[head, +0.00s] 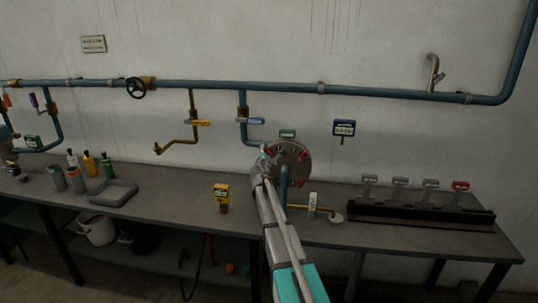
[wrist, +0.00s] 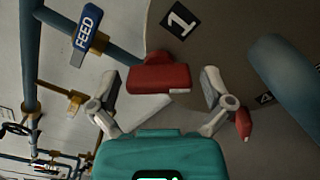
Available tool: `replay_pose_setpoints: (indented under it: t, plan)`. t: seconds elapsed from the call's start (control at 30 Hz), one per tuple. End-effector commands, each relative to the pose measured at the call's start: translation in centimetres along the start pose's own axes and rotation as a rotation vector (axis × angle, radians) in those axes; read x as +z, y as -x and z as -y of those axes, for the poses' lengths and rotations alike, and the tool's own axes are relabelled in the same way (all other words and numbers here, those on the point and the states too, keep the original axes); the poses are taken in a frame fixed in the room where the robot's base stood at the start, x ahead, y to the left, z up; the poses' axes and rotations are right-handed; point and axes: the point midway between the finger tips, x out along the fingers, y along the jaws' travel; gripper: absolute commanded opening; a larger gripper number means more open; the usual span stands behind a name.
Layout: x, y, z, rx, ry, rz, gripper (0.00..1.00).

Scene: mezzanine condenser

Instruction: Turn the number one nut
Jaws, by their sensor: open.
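The number one nut (wrist: 160,76) is a red block on the round flange (wrist: 225,40), beside a black plate with a white "1" (wrist: 180,20). My gripper (wrist: 159,88) is open, with one finger left of the red block and the other right of it. Gaps show on both sides, and I cannot tell how far the fingertips reach along it. In the head view my gripper (head: 267,155) is at the left edge of the flange (head: 296,153) and hides part of it. Another red nut (wrist: 243,124) shows beyond the right finger.
A blue pipe (wrist: 285,70) comes out of the flange, right of my gripper. A blue FEED handle (wrist: 86,29) is at upper left.

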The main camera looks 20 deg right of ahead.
Motion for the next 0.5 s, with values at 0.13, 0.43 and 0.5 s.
replay_pose_setpoints:
  t: [0.13, 0.43, 0.5]
  plan:
    - [0.02, 0.02, 0.01, 0.000, 0.000, 0.000, 1.00]
    - [0.04, 0.02, 0.03, -0.001, 0.000, 0.001, 0.46]
    - [0.05, 0.02, 0.04, -0.001, 0.000, 0.001, 0.33]
